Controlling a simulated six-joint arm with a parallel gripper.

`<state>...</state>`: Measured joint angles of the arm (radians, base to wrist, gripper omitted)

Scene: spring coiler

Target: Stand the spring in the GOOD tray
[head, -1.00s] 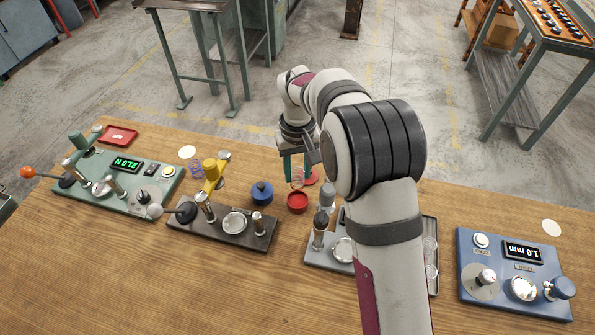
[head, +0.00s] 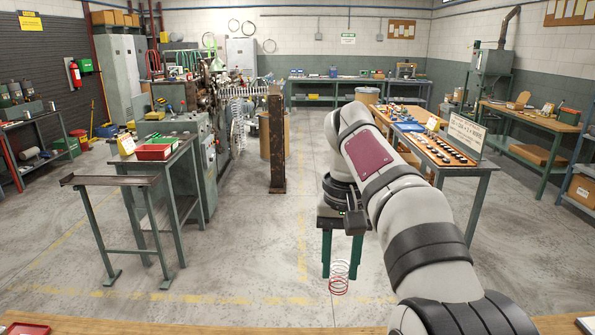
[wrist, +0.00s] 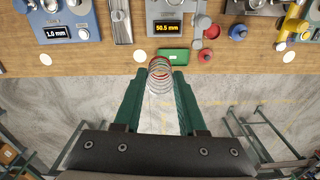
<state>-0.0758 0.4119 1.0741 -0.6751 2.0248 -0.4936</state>
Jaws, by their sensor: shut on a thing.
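My gripper (head: 342,268) has two green fingers pointing down. It is shut on a wire spring (head: 339,280) with red on its coils, which sticks out past the fingertips. The spring also shows in the wrist view (wrist: 160,76), between the fingertips of my gripper (wrist: 160,88). In the head view they appear against the floor, beyond the bench. A green tray (wrist: 174,56) lies by the bench edge in the wrist view, close to the spring in the picture. No GOOD label is readable.
A red tray (head: 153,152) stands on a side stand. Open floor surrounds the gripper.

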